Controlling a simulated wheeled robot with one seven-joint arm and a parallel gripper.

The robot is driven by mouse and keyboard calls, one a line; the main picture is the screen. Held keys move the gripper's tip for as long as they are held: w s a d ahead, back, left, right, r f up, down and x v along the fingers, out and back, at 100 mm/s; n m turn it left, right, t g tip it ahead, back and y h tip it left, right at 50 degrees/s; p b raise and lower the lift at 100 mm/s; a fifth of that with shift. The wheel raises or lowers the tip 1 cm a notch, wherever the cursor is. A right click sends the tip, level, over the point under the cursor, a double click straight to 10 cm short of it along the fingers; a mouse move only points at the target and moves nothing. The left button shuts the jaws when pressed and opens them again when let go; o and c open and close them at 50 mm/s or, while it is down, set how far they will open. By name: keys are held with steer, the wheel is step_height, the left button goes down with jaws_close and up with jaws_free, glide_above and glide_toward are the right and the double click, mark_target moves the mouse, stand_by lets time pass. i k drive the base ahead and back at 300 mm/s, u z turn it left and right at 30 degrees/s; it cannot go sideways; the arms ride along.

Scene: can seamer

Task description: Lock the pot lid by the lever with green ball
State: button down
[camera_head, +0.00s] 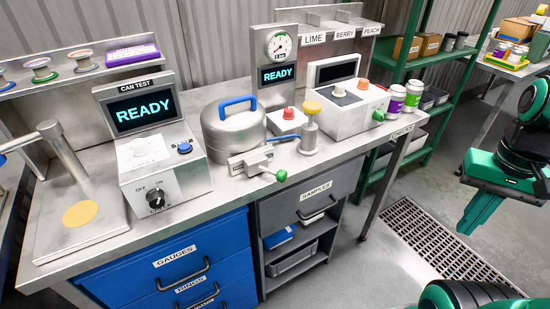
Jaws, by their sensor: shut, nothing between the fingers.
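The grey metal pot (234,135) stands on the bench, its lid on top with a blue handle (238,101). A clamp block (250,161) sits at the pot's front right. Its lever ends in a green ball (281,176) that sticks out to the right near the bench's front edge. Whether the lever is locked I cannot tell. My gripper (478,214) is at the right, green and dark, away from the bench and well clear of the lever. Its fingers point down to the left and look closed and empty.
A yellow-topped metal post (311,125) and a box with a red button (287,122) stand right of the pot. The CAN TEST box (160,165) stands left of it. Green shelving (440,60) is behind. The floor between bench and gripper is clear, with a grate (440,245).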

mark_target(281, 176)
steer(key=u, duration=1.05)
steer(key=i, duration=0.35)
steer(key=z, duration=0.25)
